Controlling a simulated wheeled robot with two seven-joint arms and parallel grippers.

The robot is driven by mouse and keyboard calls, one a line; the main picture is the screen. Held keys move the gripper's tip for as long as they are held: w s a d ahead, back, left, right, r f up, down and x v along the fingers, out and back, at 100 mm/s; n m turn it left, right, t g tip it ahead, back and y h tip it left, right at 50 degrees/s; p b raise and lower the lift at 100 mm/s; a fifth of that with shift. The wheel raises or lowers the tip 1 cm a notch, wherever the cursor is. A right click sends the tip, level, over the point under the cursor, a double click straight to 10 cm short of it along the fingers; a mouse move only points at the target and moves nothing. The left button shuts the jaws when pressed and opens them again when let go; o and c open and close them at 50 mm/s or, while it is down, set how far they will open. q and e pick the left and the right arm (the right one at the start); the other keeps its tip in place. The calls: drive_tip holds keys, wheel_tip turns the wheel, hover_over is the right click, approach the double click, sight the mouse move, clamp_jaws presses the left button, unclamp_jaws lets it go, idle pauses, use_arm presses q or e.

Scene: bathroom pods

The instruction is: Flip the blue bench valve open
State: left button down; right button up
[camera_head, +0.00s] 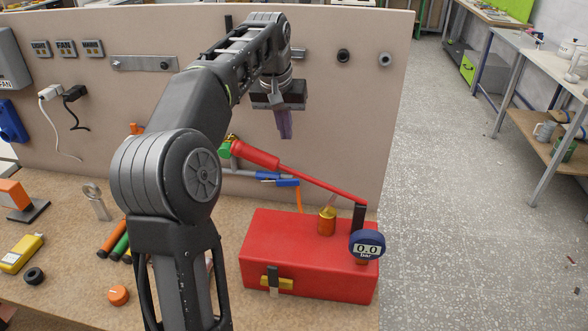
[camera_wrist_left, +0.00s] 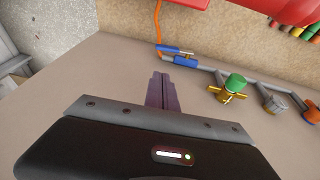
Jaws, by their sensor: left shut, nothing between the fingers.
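The blue bench valve (camera_head: 287,182) sits on the grey pipe low on the panel, behind the red box. In the left wrist view the valve (camera_wrist_left: 184,61) shows a blue lever (camera_wrist_left: 168,48) lying roughly along its body, with an orange hose running off beside it. My left gripper (camera_head: 286,136) is in front of the panel, above the valve in the head view. Its purple fingers (camera_wrist_left: 160,76) are shut and empty, with a visible gap to the valve. My right gripper is in neither view.
A red box (camera_head: 310,275) with a gauge (camera_head: 367,246) stands on the bench at the front. A red-handled pump lever (camera_head: 320,185) slants above it, across the front of the panel. A green-handled valve (camera_wrist_left: 236,84) sits farther along the pipe.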

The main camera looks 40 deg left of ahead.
sight(298, 180)
use_arm(q)
drive_tip(key=x, duration=0.4)
drive_tip(key=p+x, duration=0.1)
drive_tip(key=x, duration=0.4)
drive_tip(key=d+x, duration=0.1)
drive_tip(key=x, duration=0.3)
drive_tip(key=shift+s+f, duration=0.2)
drive_tip(key=shift+f, duration=0.25)
drive_tip(key=shift+f, duration=0.15)
drive_tip(key=shift+w+d+f+b, duration=0.1)
drive_tip(key=shift+d+f+b, duration=0.2)
drive_tip(key=shift+f, duration=0.1)
drive_tip(key=shift+w+d+f+b, duration=0.15)
drive_tip(key=shift+f+b, duration=0.15)
drive_tip(key=shift+f, duration=0.15)
drive_tip(key=shift+r, duration=0.25)
